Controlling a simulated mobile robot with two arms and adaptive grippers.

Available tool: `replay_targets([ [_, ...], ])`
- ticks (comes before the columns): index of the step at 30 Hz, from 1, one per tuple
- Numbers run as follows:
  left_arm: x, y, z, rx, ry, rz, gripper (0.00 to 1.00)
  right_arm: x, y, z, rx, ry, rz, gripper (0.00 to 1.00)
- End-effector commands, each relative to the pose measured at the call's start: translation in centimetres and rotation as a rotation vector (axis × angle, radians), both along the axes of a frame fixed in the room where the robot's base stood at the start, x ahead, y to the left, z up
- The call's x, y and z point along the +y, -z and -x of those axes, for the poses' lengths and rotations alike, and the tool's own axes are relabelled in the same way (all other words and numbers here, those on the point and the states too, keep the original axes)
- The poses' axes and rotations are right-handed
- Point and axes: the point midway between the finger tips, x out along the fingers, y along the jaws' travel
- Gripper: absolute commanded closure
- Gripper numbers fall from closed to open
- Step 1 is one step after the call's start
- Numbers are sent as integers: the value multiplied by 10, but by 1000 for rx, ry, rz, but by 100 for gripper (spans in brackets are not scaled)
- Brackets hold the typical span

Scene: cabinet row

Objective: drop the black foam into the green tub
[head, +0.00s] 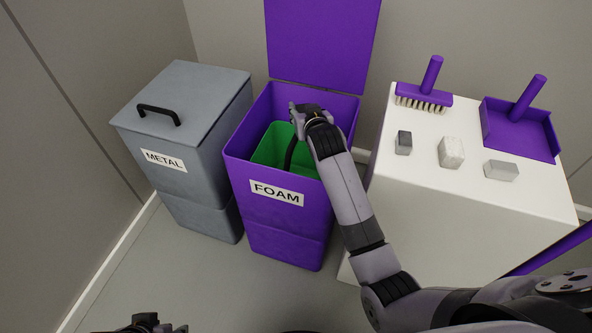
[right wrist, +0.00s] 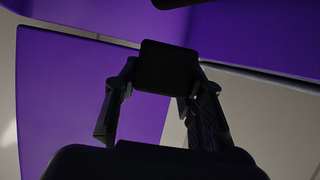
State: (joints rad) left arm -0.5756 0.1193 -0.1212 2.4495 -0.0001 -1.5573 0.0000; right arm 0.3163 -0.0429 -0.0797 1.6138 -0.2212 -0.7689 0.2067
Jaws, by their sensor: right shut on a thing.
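The green tub (head: 268,150) sits inside a purple bin (head: 266,221) labelled FOAM, whose lid (head: 322,45) stands open at the back. My right gripper (head: 303,112) is over the bin's opening, above the tub in the head view. In the right wrist view, the right gripper (right wrist: 163,88) is shut on the black foam (right wrist: 168,66), a dark block between its fingers. The foam cannot be made out in the head view. Part of my left gripper (head: 146,324) shows at the bottom edge; its jaws cannot be read.
A grey bin (head: 196,125) labelled METAL, lid shut, stands left of the purple bin. A white table (head: 420,200) at right holds a dark grey block (head: 403,142), two lighter blocks (head: 451,152) (head: 501,170), a purple brush (head: 425,97) and a purple dustpan (head: 515,135).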

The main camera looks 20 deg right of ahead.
Motion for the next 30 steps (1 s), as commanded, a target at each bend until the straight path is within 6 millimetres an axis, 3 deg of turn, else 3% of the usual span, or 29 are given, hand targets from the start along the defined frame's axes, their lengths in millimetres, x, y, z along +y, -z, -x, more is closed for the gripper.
replay_targets([
  [1, 0, 0, 0, 0, 0, 0, 60, 0, 0, 0, 0, 0, 0, 73],
  [2, 0, 0, 0, 0, 0, 0, 60, 0, 0, 0, 0, 0, 0, 61],
  [12, 0, 0, 0, -1, 0, 0, 60, 0, 0, 0, 0, 0, 0, 40],
  [23, 0, 1, 0, 2, 0, 0, 60, 0, -1, 4, 0, 0, 0, 40],
  [30, 0, 1, 0, 1, 0, 0, 60, 3, -15, 38, 0, -1, -1, 40],
])
